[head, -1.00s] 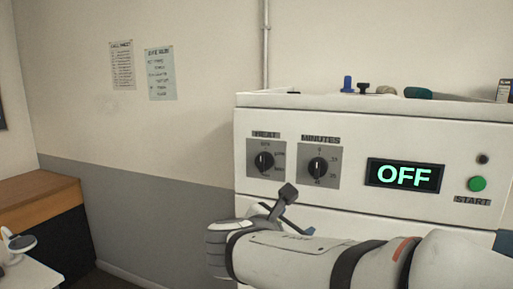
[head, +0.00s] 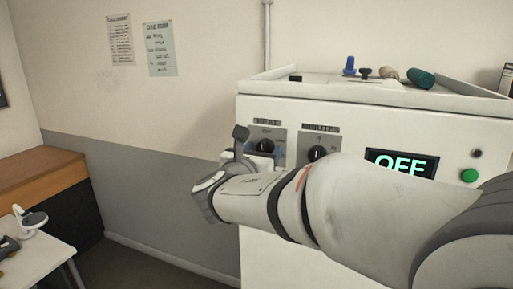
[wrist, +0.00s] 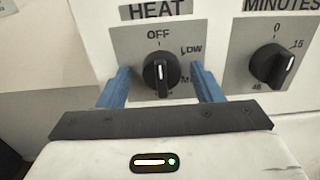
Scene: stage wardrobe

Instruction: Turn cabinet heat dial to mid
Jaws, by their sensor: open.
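The black heat dial (wrist: 161,73) sits on a grey plate under the word HEAT in the wrist view. Its white pointer line stands almost straight up, toward OFF. The dial also shows in the head view (head: 265,146), partly hidden by my arm. My gripper (wrist: 161,85) is open, with one blue finger to the left of the dial and one to the right. The fingers appear apart from the dial; their exact distance from the panel is hard to tell. LOW is readable at the right; the MID label is partly hidden by the right finger.
The minutes dial (wrist: 273,65) is close to the right. The white cabinet (head: 340,105) also has a display (head: 402,163) reading OFF and a green start button (head: 469,175). Several small items lie on its top. A white table (head: 35,245) stands at the left.

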